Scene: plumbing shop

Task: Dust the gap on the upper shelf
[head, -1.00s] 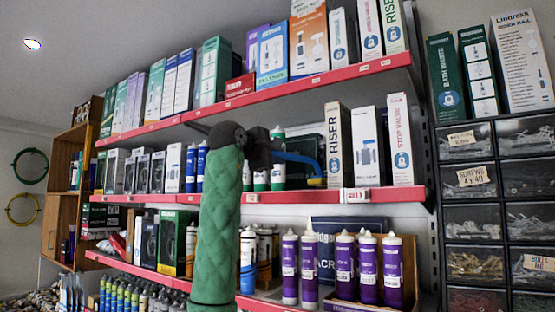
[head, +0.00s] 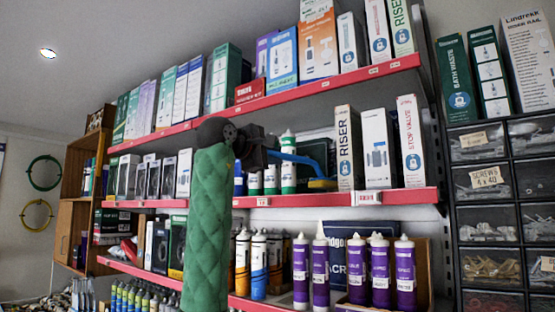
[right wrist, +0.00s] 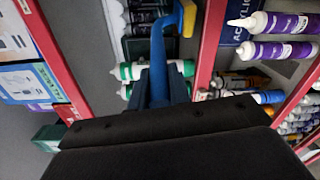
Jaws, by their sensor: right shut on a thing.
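My right gripper (head: 268,153) is shut on a blue-handled duster (head: 296,160) with a yellow pad (head: 322,184). The pad is low in the middle shelf bay, just left of the white RISER box (head: 347,148); I cannot tell whether it touches the shelf. In the right wrist view the blue handle (right wrist: 158,62) leads to the yellow pad (right wrist: 188,18). The red-edged middle shelf (head: 300,200) has green-and-white tubes (head: 288,165) behind the duster. The red-edged top shelf (head: 330,82) is above. My left gripper is not in view.
Boxes crowd the top shelf, including a small red box (head: 249,92). Purple tubes (head: 380,272) stand on the lower shelf. A black drawer cabinet (head: 450,190) is at the right, and a wooden cabinet (head: 66,222) at the left. My green-sleeved arm hides part of the shelves.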

